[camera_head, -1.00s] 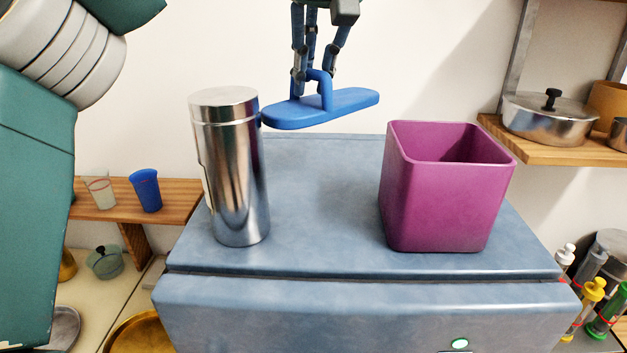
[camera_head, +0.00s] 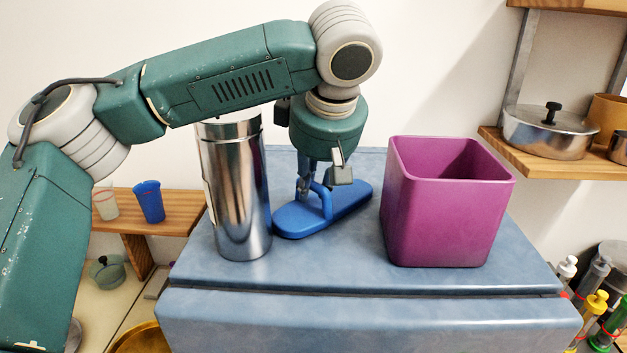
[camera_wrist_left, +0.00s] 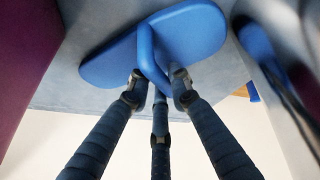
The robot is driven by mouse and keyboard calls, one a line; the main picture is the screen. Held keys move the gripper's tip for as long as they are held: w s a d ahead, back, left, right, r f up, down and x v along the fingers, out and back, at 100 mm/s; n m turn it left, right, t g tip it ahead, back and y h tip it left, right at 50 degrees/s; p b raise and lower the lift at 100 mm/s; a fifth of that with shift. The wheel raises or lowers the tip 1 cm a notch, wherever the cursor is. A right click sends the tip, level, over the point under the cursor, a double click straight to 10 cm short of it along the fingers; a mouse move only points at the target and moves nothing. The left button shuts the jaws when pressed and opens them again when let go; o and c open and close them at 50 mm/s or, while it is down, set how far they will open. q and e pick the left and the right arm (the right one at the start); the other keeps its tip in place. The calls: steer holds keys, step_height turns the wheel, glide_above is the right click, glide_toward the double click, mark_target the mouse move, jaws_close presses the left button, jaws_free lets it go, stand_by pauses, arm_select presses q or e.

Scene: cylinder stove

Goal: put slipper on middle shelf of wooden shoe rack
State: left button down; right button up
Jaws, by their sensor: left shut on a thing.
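A blue slipper (camera_head: 296,220) with a strap is at the top of a blue-grey cabinet (camera_head: 350,262), between a metal cylinder and a purple bin. Its sole looks level and on or just above the surface; I cannot tell whether it touches. My left gripper (camera_head: 318,190) reaches down from above and is shut on the slipper's strap. In the left wrist view the slipper (camera_wrist_left: 190,38) shows with the fingers (camera_wrist_left: 157,88) closed around its strap. No wooden shoe rack is recognisable. My right gripper is not in view.
The shiny metal cylinder (camera_head: 236,195) stands close to the slipper's left end. The purple bin (camera_head: 440,220) stands to its right. A wooden shelf with a lidded pot (camera_head: 548,132) is at right. Cups (camera_head: 149,202) stand on a low shelf at left. The cabinet's front top is clear.

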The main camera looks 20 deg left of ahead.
arm_select(q)
steer(key=c, duration=1.6)
jaws_free()
